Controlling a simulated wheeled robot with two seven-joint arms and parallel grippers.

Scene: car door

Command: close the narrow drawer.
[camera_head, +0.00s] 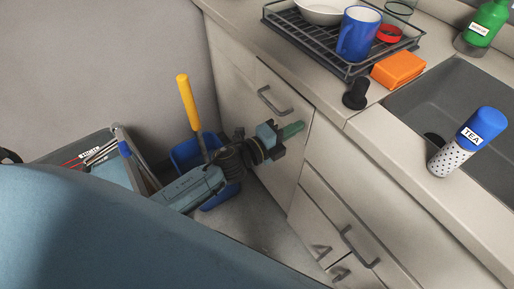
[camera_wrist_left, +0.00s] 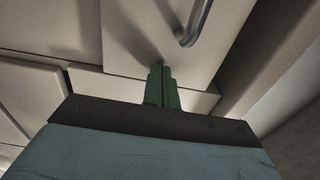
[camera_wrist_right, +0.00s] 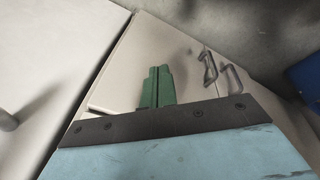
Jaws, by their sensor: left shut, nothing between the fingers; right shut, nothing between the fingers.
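The narrow drawer has a tall pale front (camera_head: 283,160) with a grey bar handle (camera_head: 272,100), left of the wider drawers in the head view. How far it stands out from the cabinet is hard to tell. My left gripper (camera_head: 298,130) is shut and empty, its green fingertips at this front, just below the handle; contact is not clear. In the left wrist view the shut fingers (camera_wrist_left: 161,84) overlap a pale front with a bar handle (camera_wrist_left: 196,22). My right gripper shows only in its wrist view, shut and empty (camera_wrist_right: 157,84), facing pale cabinet fronts with handles (camera_wrist_right: 210,66).
A blue bin (camera_head: 187,152) with a yellow-handled tool (camera_head: 187,98) stands beside the left arm. A dish rack (camera_head: 310,38), orange sponge (camera_head: 398,69), sink (camera_head: 452,92) and tea canister (camera_head: 462,150) are on the counter. Lower drawer handles (camera_head: 358,247) stick out at the right.

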